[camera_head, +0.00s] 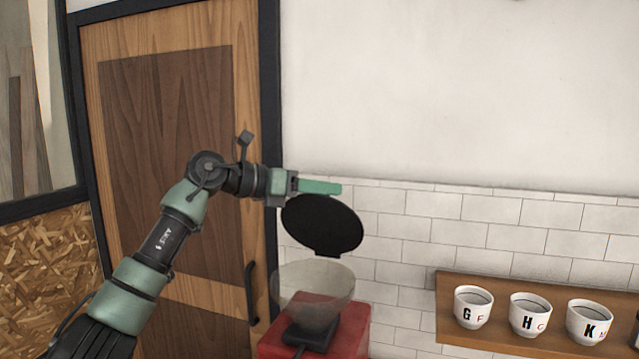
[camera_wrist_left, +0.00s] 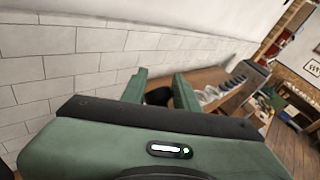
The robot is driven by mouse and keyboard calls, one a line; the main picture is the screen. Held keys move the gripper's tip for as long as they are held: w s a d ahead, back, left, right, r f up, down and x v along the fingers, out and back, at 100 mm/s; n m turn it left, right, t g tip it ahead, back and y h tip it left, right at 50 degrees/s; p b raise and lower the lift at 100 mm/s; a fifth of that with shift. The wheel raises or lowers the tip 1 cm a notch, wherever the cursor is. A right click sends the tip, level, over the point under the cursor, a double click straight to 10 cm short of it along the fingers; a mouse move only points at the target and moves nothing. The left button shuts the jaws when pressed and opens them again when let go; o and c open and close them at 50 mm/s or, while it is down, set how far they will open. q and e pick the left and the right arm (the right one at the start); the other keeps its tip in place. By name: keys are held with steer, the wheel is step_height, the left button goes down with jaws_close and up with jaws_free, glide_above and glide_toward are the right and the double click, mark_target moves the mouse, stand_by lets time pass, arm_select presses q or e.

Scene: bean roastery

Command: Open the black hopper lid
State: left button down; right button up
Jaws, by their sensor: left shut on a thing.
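The black hopper lid (camera_head: 322,226) is a round disc, raised and steeply tilted above the clear hopper bowl (camera_head: 313,290). The bowl's mouth is uncovered and sits on a red machine (camera_head: 350,330). My left gripper (camera_head: 328,187) is at the lid's upper edge, shut on the lid. In the left wrist view, a dark piece of the lid (camera_wrist_left: 158,97) shows between the two green fingers (camera_wrist_left: 160,85). The exact contact is partly hidden by the fingers. My right gripper is in neither view.
A wooden shelf (camera_head: 450,318) with several white lettered cups (camera_head: 473,307) is on the tiled wall (camera_head: 490,208) at the right. A wooden door (camera_head: 165,130) with a black handle (camera_head: 251,292) stands behind my left arm.

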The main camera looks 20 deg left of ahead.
arm_select(q)
steer(key=shift+w+f+n+g+p, duration=0.3)
steer(key=shift+w+f, duration=0.2)
steer(key=shift+w, duration=0.15)
steer(key=shift+w+f+y, duration=0.15)
steer(key=shift+y, duration=0.15)
steer(key=c, duration=1.1)
jaws_free()
steer(key=shift+w+a, duration=0.1)
steer(key=shift+w, duration=0.05)
steer(key=shift+r, duration=0.2)
